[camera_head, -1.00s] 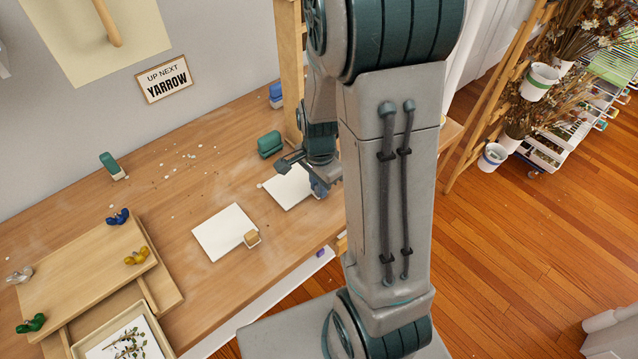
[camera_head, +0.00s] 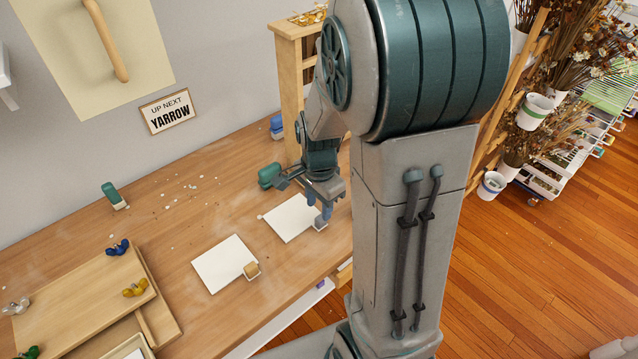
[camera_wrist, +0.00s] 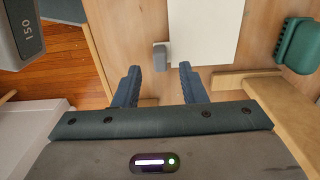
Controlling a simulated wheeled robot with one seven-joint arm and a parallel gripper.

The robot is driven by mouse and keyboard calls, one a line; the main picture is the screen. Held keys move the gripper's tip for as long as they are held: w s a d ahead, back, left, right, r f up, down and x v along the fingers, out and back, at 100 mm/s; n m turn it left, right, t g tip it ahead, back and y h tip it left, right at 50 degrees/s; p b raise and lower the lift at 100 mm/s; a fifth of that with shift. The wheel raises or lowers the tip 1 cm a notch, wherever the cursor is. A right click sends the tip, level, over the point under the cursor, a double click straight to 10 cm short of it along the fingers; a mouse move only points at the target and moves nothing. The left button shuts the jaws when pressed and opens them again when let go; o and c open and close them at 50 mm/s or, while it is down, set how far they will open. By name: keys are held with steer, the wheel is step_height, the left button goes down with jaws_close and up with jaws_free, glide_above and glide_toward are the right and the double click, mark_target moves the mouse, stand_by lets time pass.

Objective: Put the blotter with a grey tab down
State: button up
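The blotter with a grey tab (camera_head: 288,217) lies flat on the wooden bench, a white sheet partly visible in the wrist view (camera_wrist: 205,35). Its grey tab (camera_wrist: 161,56) is at its near corner; it also shows in the head view (camera_head: 320,225). My gripper (camera_head: 320,208) is just above that tab, its blue fingers pointing down. In the wrist view my gripper (camera_wrist: 158,68) has its fingers apart, with the tab showing beyond the gap, and nothing is held.
A second white blotter (camera_head: 222,262) with a tan tab (camera_head: 251,270) lies to the left. A teal block (camera_head: 269,175) sits behind, beside a wooden post. Wooden boards (camera_head: 75,300) with coloured wing nuts lie at the left. The bench between is mostly clear.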

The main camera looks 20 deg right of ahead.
step_height(320, 180, up, 6)
steer(key=s+a+r+n+t, duration=0.1)
steer(key=s+a+r+n, duration=0.1)
steer(key=s+n, duration=0.3)
steer(key=s+a+r+n+t, duration=0.1)
steer(key=s+a+r+n, duration=0.1)
steer(key=s+r+n, duration=0.3)
steer(key=n, duration=0.4)
steer(key=shift+a+t, duration=0.3)
steer(key=shift+t, duration=0.1)
steer(key=shift+s, duration=0.1)
steer(key=shift+c, duration=0.2)
stand_by(0.6)
